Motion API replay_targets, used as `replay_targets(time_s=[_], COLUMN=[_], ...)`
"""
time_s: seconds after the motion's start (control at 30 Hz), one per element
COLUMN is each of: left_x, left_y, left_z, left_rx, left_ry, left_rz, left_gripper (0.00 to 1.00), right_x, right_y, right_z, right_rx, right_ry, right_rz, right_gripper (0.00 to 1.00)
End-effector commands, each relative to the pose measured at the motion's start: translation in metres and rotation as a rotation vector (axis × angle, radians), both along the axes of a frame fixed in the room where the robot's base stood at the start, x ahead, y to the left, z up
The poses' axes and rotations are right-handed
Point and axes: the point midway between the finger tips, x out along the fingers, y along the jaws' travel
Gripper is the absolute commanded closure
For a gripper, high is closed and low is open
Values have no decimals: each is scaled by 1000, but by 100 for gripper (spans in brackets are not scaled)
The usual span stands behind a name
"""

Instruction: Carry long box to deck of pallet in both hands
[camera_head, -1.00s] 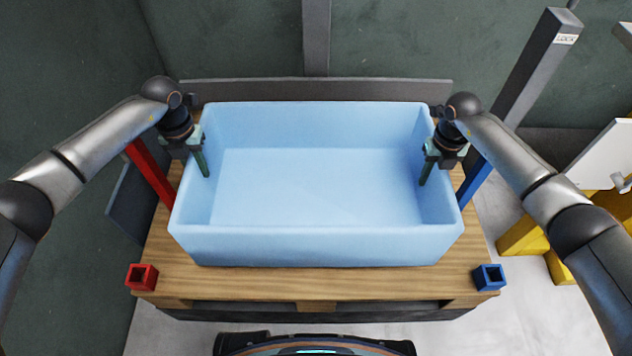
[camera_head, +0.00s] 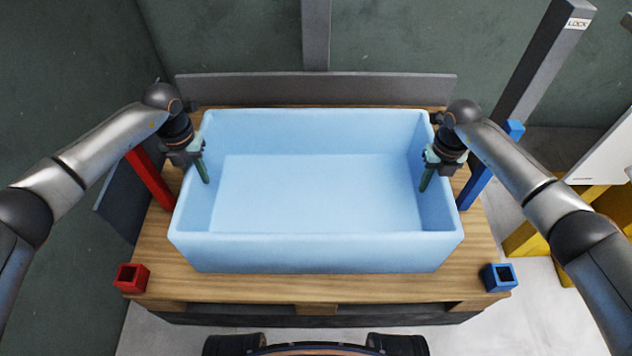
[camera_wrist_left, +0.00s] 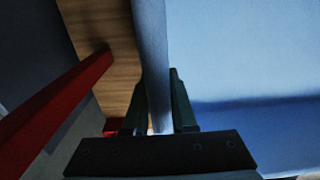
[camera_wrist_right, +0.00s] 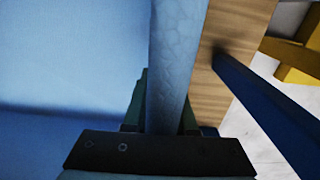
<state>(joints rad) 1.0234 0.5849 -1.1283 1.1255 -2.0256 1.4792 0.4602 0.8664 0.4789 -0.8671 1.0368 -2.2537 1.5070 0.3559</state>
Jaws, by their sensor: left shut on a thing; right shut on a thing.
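The long box (camera_head: 316,250) is a light blue, open-topped, empty foam box. It is over the wooden deck of the pallet (camera_head: 230,288), between the posts; I cannot tell whether its underside touches the boards. My left gripper (camera_head: 203,168) is shut on the box's left end wall, one finger inside and one outside, as the left wrist view (camera_wrist_left: 158,105) also shows. My right gripper (camera_head: 428,172) is shut on the right end wall in the same way, seen in the right wrist view (camera_wrist_right: 163,108). The outer fingers are partly hidden in the head view.
Red posts (camera_head: 150,178) stand at the pallet's left and blue posts (camera_head: 474,186) at its right, with shorter-looking ones at the front corners. A grey board (camera_head: 320,86) stands behind. A yellow structure (camera_head: 530,238) and a white panel (camera_head: 605,150) are at the right.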

Motion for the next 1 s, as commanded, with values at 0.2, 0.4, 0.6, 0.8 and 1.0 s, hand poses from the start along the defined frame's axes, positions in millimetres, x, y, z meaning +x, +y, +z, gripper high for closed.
replay_targets(time_s=[0.2,0.4,0.6,0.8,1.0], left_x=[0,0,0,1,1], left_y=[0,0,0,1,0], left_z=[-1,-1,3,32,75], left_rx=[1,0,0,1,0], left_ry=[0,0,-1,-5,-4], left_rz=[0,0,0,0,0], left_gripper=[56,45,45,45,45], right_x=[0,0,0,0,0], right_y=[0,0,0,0,0], right_z=[-1,-1,0,1,1], right_rx=[0,0,0,0,0], right_ry=[0,0,0,0,0], right_rz=[0,0,0,0,0], right_gripper=[56,45,45,45,45])
